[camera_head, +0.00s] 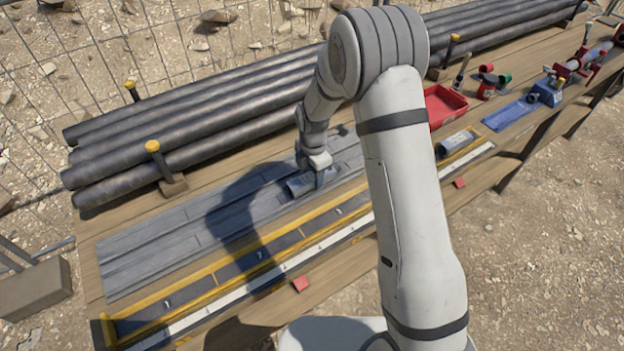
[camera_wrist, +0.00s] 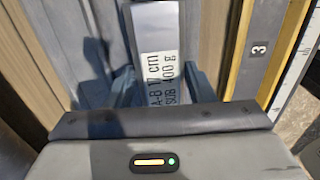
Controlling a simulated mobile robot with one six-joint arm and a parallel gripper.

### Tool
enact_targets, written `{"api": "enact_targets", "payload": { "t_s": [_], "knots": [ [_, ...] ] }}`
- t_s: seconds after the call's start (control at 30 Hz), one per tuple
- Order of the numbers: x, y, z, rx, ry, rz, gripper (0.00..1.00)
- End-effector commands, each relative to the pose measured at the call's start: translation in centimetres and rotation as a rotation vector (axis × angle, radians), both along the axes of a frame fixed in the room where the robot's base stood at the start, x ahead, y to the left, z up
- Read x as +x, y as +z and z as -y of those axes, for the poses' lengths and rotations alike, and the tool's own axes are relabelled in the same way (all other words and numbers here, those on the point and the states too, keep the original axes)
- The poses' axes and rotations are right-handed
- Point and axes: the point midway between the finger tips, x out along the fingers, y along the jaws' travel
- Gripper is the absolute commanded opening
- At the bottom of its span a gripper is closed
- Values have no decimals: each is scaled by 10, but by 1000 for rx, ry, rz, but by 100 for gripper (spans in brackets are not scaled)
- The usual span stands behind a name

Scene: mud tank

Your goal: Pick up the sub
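The sub, a short grey metal cylinder (camera_head: 299,186), lies on the grey planked strip of the bench in the head view. In the wrist view the sub (camera_wrist: 158,28) runs away from me, with a white label reading "A-B 17 cm" and "SUB", plus a weight partly hard to read. My gripper (camera_head: 319,178) is down at the sub's right part in the head view. In the wrist view its two fingers (camera_wrist: 161,88) stand on either side of the sub, very close to it. I cannot tell whether they touch it. The fingertips are partly hidden.
A yellow-edged measuring channel (camera_head: 215,268) runs along the front. A similar grey cylinder (camera_head: 455,143) lies at its right end. Long dark pipes (camera_head: 190,125) lie behind, between yellow-topped posts (camera_head: 152,147). A red tray (camera_head: 444,104) and a blue mat (camera_head: 509,114) are at right.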

Motion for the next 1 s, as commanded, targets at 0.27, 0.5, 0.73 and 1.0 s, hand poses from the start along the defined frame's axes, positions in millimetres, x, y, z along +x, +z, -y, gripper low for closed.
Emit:
{"api": "enact_targets", "payload": {
  "t_s": [0.27,0.5,0.73,1.0],
  "knots": [
    [-1,-1,1,-1,0,-4,23],
    [-1,0,1,-2,-1,-2,13],
    [0,10,1,0,-1,0,13],
    [1,62,1,1,-2,4,13]
  ]
}}
